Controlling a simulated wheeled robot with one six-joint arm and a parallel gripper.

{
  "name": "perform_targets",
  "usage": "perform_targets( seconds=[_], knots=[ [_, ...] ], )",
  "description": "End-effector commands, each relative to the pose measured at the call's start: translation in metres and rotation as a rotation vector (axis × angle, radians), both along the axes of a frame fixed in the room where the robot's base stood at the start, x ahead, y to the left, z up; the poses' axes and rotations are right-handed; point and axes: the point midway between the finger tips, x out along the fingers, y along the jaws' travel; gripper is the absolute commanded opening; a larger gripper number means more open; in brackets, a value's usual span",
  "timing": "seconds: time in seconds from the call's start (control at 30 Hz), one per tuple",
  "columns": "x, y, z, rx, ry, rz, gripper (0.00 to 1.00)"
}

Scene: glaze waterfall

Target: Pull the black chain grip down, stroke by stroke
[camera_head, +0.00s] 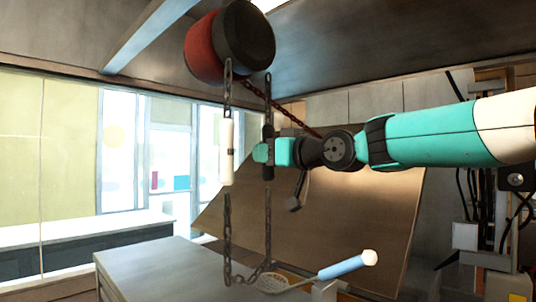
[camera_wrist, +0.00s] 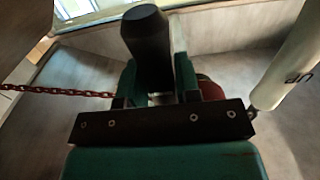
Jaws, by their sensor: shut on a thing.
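The black chain grip (camera_head: 268,131) hangs upright on its chain in the head view, below the red and black hoist drum (camera_head: 229,42). My gripper (camera_head: 264,153) is shut around its middle, with grip showing above and below the fingers. In the wrist view the black grip (camera_wrist: 148,45) stands between my two green fingers (camera_wrist: 156,85). The white grip (camera_head: 227,152) hangs on the other chain strand, just left of the black one and at about the same height. In the wrist view the white grip (camera_wrist: 290,65) carries lettering that seems to read "UP".
The chain's slack loop (camera_head: 247,277) hangs by a grey bench (camera_head: 160,262). A strainer with a blue handle (camera_head: 343,267) is at the bench's right end. A large tilted brown panel (camera_head: 345,215) stands behind. A red chain (camera_head: 290,112) slants down right from the drum.

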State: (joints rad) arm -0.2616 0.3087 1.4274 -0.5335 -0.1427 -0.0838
Motion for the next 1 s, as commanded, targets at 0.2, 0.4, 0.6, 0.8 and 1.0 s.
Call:
perform_targets(
  seconds=[0.2, 0.4, 0.6, 0.8, 1.0],
  knots=[
    [0.0, 0.0, -0.019, 0.0, 0.0, -0.001, 0.0],
    [0.0, 0.0, -0.04, -0.001, 0.001, -0.001, 0.0],
    [0.0, 0.0, -0.061, -0.002, 0.002, -0.001, 0.0],
    [0.0, 0.0, -0.081, -0.004, 0.004, -0.001, 0.0],
    [0.0, 0.0, -0.102, -0.004, 0.005, 0.0, 0.0]
  ],
)
